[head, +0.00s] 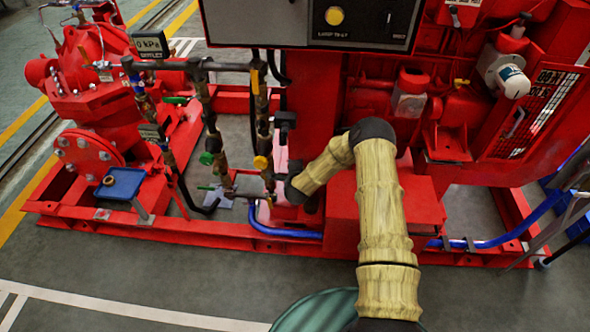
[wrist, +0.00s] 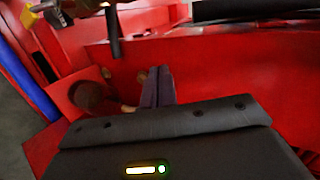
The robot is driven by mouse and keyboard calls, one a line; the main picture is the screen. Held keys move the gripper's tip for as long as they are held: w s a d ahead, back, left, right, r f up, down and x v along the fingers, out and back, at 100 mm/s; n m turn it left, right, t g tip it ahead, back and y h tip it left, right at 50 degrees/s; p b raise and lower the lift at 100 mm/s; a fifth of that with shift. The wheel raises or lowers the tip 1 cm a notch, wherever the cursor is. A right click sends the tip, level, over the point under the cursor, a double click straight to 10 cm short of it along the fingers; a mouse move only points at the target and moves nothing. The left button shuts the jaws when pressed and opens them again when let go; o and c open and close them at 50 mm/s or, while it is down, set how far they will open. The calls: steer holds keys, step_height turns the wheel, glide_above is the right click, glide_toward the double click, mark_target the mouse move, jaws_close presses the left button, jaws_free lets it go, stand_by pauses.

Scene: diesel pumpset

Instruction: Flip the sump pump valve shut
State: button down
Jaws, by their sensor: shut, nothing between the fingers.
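Several small valves sit on the brass and dark pipework left of my arm in the head view. They include a yellow-handled valve (head: 261,162), a green-handled valve (head: 207,158) and a valve with a long green lever (head: 178,100). I cannot tell which one is the sump pump valve. My gripper (head: 268,198) is low by the foot of this pipework, partly hidden by its own wrist. In the wrist view my gripper's fingers (wrist: 157,86) are together and empty, in front of a red surface. A dark round part (wrist: 90,95) lies just left of them; contact is unclear.
The red base frame (head: 190,236) runs below the pipework, with a blue hose (head: 285,233) along it. A control panel (head: 330,22) overhangs above. A red box (head: 345,205) stands beside my forearm. A blue tray (head: 121,184) is at left. The front floor is clear.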

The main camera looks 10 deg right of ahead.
stand_by(0.7)
steer(key=shift+d, duration=0.85)
steer(key=shift+w+d, duration=0.1)
steer(key=shift+d, duration=0.05)
steer(key=p+v, duration=0.3)
steer(key=v, duration=1.4)
steer(key=shift+s+a, duration=0.25)
steer(key=shift+a, duration=0.05)
